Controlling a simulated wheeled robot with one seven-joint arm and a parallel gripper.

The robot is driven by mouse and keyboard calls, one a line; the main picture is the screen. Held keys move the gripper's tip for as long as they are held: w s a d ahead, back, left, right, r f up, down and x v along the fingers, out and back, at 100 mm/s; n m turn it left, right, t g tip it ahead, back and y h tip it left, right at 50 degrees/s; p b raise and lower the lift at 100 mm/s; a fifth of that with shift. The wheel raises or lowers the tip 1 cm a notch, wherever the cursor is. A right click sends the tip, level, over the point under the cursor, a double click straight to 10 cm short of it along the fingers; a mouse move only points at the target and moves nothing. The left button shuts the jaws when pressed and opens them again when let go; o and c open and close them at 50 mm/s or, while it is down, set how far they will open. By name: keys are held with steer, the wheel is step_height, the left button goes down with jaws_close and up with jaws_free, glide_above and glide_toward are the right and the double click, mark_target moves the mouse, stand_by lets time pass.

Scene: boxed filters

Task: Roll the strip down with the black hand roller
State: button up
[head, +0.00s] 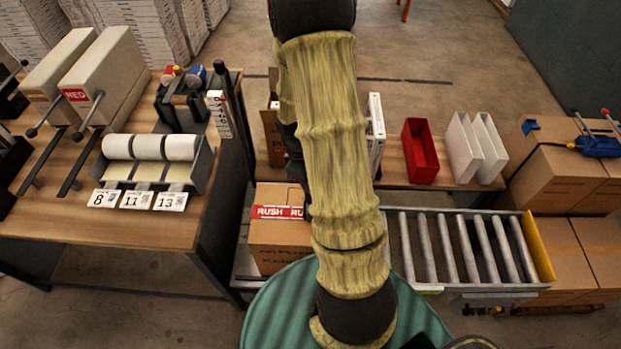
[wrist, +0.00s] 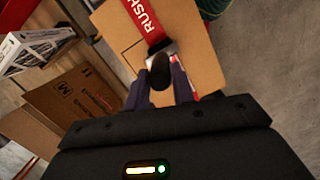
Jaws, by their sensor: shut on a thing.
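A cardboard box (head: 275,255) stands at the left end of the roller conveyor, partly hidden by my arm. A red RUSH strip (head: 277,212) lies across it. In the wrist view the strip (wrist: 148,20) runs over the box top (wrist: 197,45) to the black hand roller (wrist: 160,72). My gripper (wrist: 161,90) is shut on the roller's dark handle, with a finger on each side. The roller's head is over the strip, but I cannot tell whether it presses on it. The arm hides my gripper in the head view.
The conveyor (head: 460,245) is empty to the right of my arm. A red bin (head: 420,150) and white bins (head: 475,148) stand behind it. A wooden bench (head: 130,225) at the left holds label rolls (head: 148,148) and dispensers. An open carton (wrist: 80,100) is in the wrist view.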

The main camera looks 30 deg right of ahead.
steer(key=shift+w+a, duration=0.1)
steer(key=shift+w+a+f, duration=0.1)
steer(key=shift+w+a, duration=0.3)
steer(key=shift+a, duration=0.2)
steer(key=shift+w+a+f, duration=0.1)
steer(key=shift+w+a, duration=0.25)
steer(key=shift+a, duration=0.25)
steer(key=shift+w+a+r+p, duration=0.1)
steer(key=shift+w+a+p, duration=0.1)
steer(key=shift+w+a, duration=0.35)
steer(key=shift+w+a+r+p, duration=0.15)
steer(key=shift+w+a, duration=0.15)
steer(key=shift+a, duration=0.35)
steer(key=shift+f, duration=0.1)
steer(key=shift+w+a+f, duration=0.1)
steer(key=shift+w+a, duration=0.3)
steer(key=shift+a, duration=0.25)
steer(key=shift+w+a+f, duration=0.1)
steer(key=shift+w+a, duration=0.25)
steer(key=shift+a, duration=0.25)
